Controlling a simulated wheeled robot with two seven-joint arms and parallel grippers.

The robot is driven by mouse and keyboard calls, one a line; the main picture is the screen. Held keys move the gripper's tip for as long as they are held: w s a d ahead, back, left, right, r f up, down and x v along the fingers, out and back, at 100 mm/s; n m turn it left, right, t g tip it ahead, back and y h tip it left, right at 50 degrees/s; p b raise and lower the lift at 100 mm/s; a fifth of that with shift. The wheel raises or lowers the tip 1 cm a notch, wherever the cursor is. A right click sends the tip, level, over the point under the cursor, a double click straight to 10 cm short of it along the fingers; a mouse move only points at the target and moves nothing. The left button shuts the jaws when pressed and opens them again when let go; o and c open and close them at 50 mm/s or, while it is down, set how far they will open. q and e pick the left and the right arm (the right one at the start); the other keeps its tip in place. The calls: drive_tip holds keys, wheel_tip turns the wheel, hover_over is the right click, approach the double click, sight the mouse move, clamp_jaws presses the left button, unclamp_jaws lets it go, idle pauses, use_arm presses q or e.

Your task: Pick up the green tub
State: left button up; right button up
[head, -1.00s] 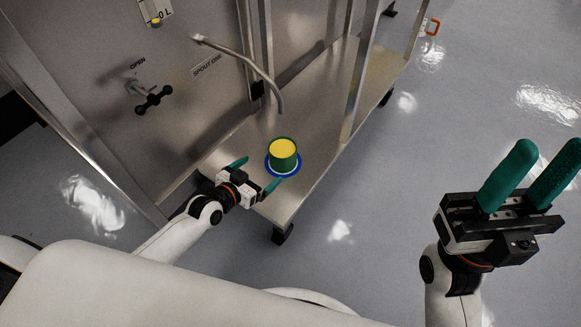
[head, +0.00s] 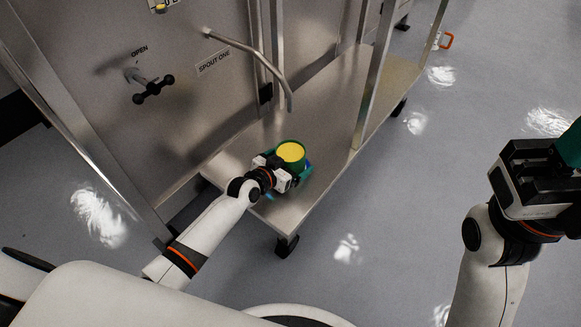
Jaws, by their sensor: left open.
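The green tub (head: 291,152), with a yellow top, stands upright on the steel shelf (head: 310,200) below the spout. A bit of blue shows at its base. My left gripper (head: 287,167) is open and right up against the tub's near side. One green finger shows along the tub's right side; the other is mostly hidden, so I cannot tell whether either touches it. The gripper body hides the tub's lower front. My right gripper (head: 566,148) is at the right edge, far from the tub, with its fingers mostly cut off.
The bent steel spout (head: 262,62) hangs above and behind the tub. A black valve handle (head: 153,89) sticks out of the vessel wall at left. A steel post (head: 374,80) rises from the shelf to the right. The shelf right of the tub is bare.

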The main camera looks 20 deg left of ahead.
use_arm(q)
drive_tip(key=shift+w, duration=0.15)
drive_tip(key=c, duration=1.5)
drive_tip(key=shift+r, duration=0.1)
drive_tip(key=shift+c, duration=0.6)
drive_tip(key=shift+r, duration=0.1)
